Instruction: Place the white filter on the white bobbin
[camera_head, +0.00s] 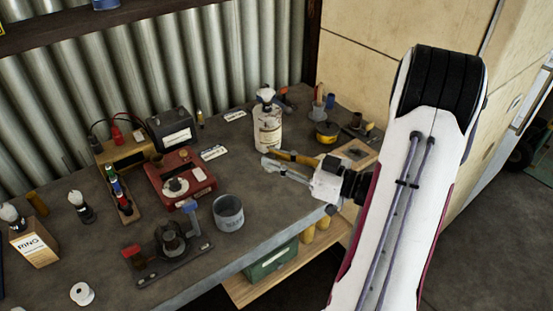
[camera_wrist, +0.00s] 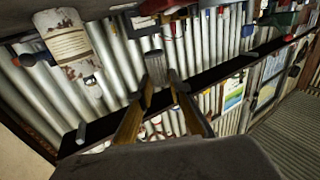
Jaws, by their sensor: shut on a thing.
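My gripper (camera_head: 268,163) reaches left over the right part of the bench, just in front of the white bottle. In the wrist view my gripper (camera_wrist: 160,84) is shut on a small pale ribbed cylinder, which I take as the white filter (camera_wrist: 155,66). The filter sticks out beyond the fingertips, and its held end is partly hidden by them. In the head view it is too small to make out clearly. A white ring-shaped roll with a dark centre hole, likely the white bobbin (camera_head: 82,293), lies at the bench's front left, well apart from my gripper.
Between them on the bench (camera_head: 240,183) stand a grey cup (camera_head: 228,212), a dark clamp-like fixture (camera_head: 170,245) and a red device (camera_head: 180,179). The labelled white bottle (camera_head: 267,128) stands close behind my gripper. A boxed item (camera_head: 34,243) stands at left. Bare bench surrounds the bobbin.

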